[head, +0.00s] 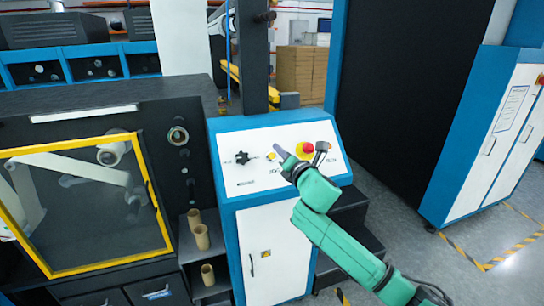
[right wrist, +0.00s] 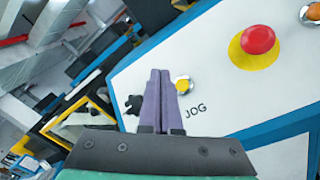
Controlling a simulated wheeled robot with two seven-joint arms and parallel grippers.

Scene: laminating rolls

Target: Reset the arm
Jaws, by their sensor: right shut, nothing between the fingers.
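My right arm, green, reaches in from the lower right in the head view. Its gripper (head: 284,154) is over the sloped white control panel (head: 240,136) of a blue cabinet. In the right wrist view the purple fingers (right wrist: 160,92) are together with nothing between them. Their tips are close beside a yellow button (right wrist: 184,85) above the word JOG; I cannot tell whether they touch it. A red button on a yellow disc (right wrist: 258,40) is to the right of the fingers. My left gripper is not in view.
A black star knob (head: 242,157) is on the panel's left part. A yellow-framed window (head: 142,170) of the machine is at left. Brown cardboard tubes (head: 202,237) stand on shelves beside the cabinet. Grey floor (head: 440,270) is clear at lower right, before a blue and white cabinet (head: 500,120).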

